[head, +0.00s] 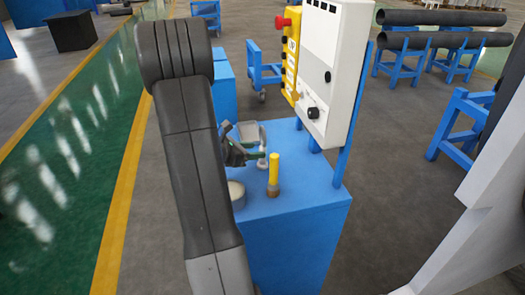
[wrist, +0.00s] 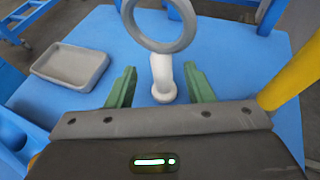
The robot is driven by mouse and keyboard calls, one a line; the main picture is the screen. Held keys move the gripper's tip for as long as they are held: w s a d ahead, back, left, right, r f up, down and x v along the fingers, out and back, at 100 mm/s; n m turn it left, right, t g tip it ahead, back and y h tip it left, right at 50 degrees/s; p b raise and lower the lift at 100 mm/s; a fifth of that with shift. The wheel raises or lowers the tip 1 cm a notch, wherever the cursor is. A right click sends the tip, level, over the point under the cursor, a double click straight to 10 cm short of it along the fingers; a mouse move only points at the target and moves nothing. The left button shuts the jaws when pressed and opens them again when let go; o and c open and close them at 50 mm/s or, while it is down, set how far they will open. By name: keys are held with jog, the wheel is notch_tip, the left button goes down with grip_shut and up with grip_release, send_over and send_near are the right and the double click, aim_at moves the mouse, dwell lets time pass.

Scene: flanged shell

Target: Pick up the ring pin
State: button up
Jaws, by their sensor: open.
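The ring pin has a grey ring (wrist: 160,47) on top of a pale stem (wrist: 162,76) with a small round foot, and it stands upright on the blue table. In the head view the ring pin (head: 262,163) is small and partly hidden by my gripper. My gripper (wrist: 160,72) is open, with one green finger on each side of the stem in the wrist view. I see gaps between both fingers and the stem. In the head view my gripper (head: 253,149) is low over the table, beside the pin.
A yellow post (head: 274,168) with a brown base stands close to the right of the pin. A grey tray (wrist: 68,66) lies at the left in the wrist view. A round pale part (head: 236,192) sits near the front. A white control box (head: 330,60) rises behind on the right.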

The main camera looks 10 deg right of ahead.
aim_at(260, 150)
jog(key=x, duration=0.3)
jog(key=shift+d, duration=0.35)
jog(key=shift+w+d+f, duration=0.2)
jog(key=shift+d, duration=0.1)
grip_shut()
notch_tip(260, 150, up, 10)
jog(key=shift+r+p, duration=0.1)
jog(key=shift+p, duration=0.25)
